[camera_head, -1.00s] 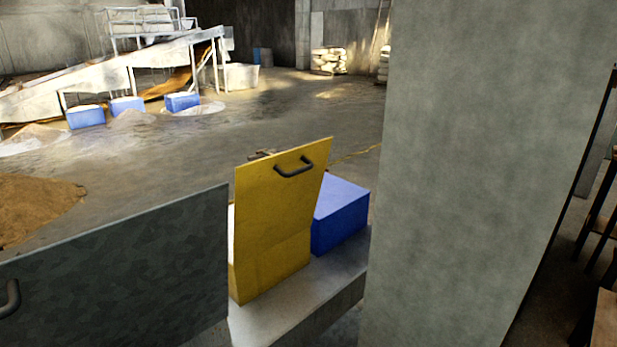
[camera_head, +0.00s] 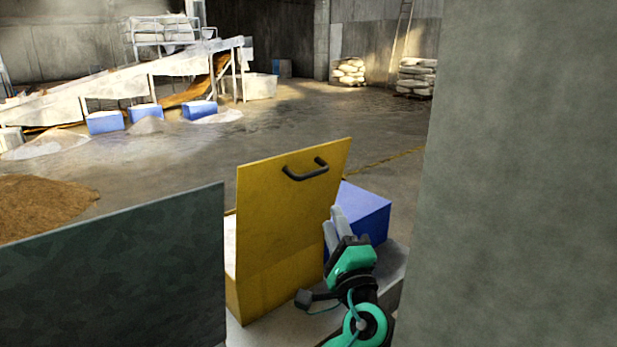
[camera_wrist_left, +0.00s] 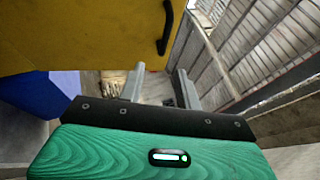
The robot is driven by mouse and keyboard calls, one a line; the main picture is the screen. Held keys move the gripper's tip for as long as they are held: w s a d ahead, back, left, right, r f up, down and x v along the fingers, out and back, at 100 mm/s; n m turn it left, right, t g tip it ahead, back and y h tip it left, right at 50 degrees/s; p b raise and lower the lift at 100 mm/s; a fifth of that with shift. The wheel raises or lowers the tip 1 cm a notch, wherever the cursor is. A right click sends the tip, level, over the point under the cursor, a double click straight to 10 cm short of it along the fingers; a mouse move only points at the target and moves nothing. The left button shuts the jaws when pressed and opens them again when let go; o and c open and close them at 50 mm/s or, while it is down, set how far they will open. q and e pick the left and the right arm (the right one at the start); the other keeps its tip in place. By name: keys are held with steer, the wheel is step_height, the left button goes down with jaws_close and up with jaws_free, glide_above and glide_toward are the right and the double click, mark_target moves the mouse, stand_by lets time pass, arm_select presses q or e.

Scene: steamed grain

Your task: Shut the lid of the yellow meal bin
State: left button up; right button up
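The yellow meal bin (camera_head: 268,288) stands on a pale ledge, with its flat lid (camera_head: 285,205) raised, leaning slightly right. A dark handle (camera_head: 306,170) is near the lid's top edge. My left gripper (camera_head: 331,226) is just right of the lid and below the handle. In the left wrist view its two fingers (camera_wrist_left: 160,78) are apart with nothing between them. The lid (camera_wrist_left: 75,35) fills the upper left there, with the handle (camera_wrist_left: 166,28) beyond the fingertips. I cannot tell whether a finger touches the lid. My right gripper is not in view.
A dark grey-green panel (camera_head: 110,275) stands at the left, in front of the bin. A blue box (camera_head: 365,210) is behind the bin to the right. A broad concrete pillar (camera_head: 525,180) blocks the right side. Open floor (camera_head: 270,135) lies beyond.

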mark_target(315, 173)
arm_select(q)
steer(key=shift+r+p+x, duration=0.2)
steer(key=shift+p+x, duration=0.6)
steer(key=shift+x, duration=2.6)
steer(key=shift+r+p+x, duration=0.15)
steer(key=shift+p+x, duration=0.65)
steer(key=shift+x, duration=2.55)
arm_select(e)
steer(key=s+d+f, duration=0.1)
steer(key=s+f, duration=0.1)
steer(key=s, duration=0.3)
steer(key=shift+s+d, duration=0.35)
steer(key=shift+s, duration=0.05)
arm_select(q)
steer(key=shift+s+a, duration=0.1)
steer(key=shift+s, duration=0.1)
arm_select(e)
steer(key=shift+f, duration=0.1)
arm_select(q)
jaws_close()
